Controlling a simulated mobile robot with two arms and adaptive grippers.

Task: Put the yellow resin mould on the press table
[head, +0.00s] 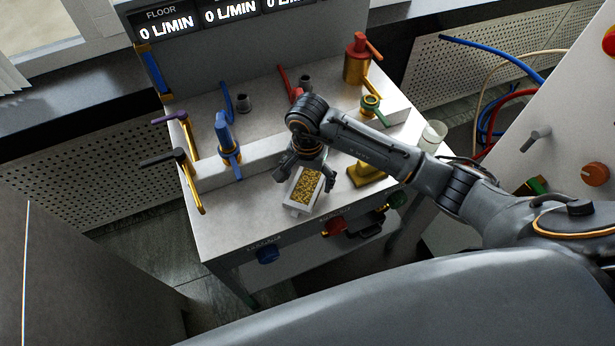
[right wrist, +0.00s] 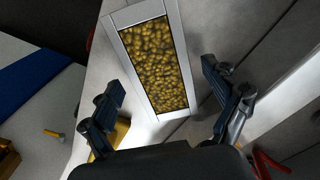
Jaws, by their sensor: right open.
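The yellow resin mould (head: 302,190), a pale rectangular frame filled with yellow granules, rests near the front edge of a light workbench (head: 232,225). It also shows large in the right wrist view (right wrist: 154,65). My right gripper (head: 307,177) is over the mould with its fingers open. In the right wrist view the open fingers (right wrist: 163,80) spread to either side of the mould's near end, with gaps, and it is not gripped. My left gripper is out of view. I cannot identify the press table for certain in either view.
A yellow block (head: 366,176) stands just right of the mould. Coloured valves, including a blue one (head: 227,140), and a raised ledge stand behind it. A white panel (head: 560,125) stands at right.

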